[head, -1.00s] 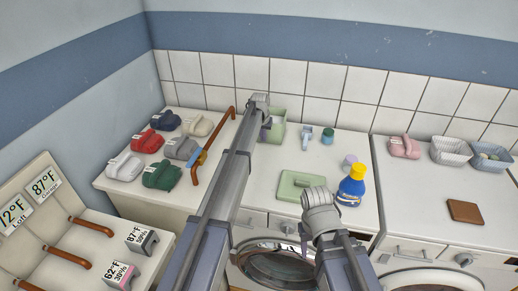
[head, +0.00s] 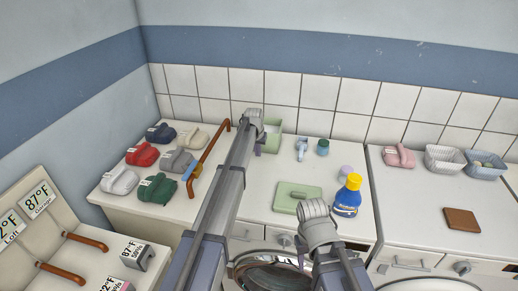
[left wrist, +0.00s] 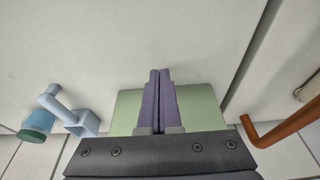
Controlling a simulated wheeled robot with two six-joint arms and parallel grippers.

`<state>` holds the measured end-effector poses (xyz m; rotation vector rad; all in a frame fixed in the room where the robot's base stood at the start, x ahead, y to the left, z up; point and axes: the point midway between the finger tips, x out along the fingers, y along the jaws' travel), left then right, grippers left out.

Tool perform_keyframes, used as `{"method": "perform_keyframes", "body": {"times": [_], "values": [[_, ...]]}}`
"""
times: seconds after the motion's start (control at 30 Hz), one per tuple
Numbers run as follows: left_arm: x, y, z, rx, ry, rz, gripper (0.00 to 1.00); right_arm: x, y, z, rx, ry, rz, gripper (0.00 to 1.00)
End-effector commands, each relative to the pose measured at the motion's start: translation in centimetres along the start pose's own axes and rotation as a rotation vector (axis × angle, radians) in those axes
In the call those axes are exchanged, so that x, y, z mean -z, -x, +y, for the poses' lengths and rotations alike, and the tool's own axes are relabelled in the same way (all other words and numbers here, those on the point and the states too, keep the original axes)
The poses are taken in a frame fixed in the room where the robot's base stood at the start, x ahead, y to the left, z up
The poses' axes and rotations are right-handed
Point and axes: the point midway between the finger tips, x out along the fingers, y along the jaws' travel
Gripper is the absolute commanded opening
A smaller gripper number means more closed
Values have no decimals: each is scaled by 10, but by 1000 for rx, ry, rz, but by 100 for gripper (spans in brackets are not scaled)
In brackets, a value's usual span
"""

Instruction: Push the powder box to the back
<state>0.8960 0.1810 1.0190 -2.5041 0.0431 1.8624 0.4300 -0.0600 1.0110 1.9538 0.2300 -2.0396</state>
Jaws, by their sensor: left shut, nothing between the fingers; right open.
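The powder box, a pale green open-topped box (head: 273,130), stands at the back of the middle counter near the tiled wall. My left gripper (head: 258,149) is shut and empty at its front left side. In the left wrist view the closed purple fingers (left wrist: 159,78) overlap the pale green box (left wrist: 200,105); I cannot tell whether they touch it. My left arm hides part of the box's left side in the head view. My right gripper (head: 302,246) is open at the counter's front edge, mostly hidden behind its own wrist.
A green lid-like board (head: 297,197) and a blue bottle with yellow cap (head: 347,197) are on the counter's front. A light blue scoop (head: 302,149) and teal jar (head: 323,147) stand right of the box. A copper pipe (head: 211,153) runs along the left.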

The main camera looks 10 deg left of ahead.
Motion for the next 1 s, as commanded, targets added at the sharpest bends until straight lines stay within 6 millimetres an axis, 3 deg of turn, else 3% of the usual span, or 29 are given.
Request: {"method": "perform_keyframes", "body": {"times": [0.1,0.53,0.7,1.0], "values": [[0,24,0,0,0,0,0,-1,23,2,0,1,0,50],[0,90,0,0,0,0,0,-5,86,8,2,-10,0,50],[-1,101,0,0,0,0,0,-6,96,9,3,-13,0,50],[-4,100,1,0,-1,-1,0,-6,94,9,3,-14,0,50]]}}
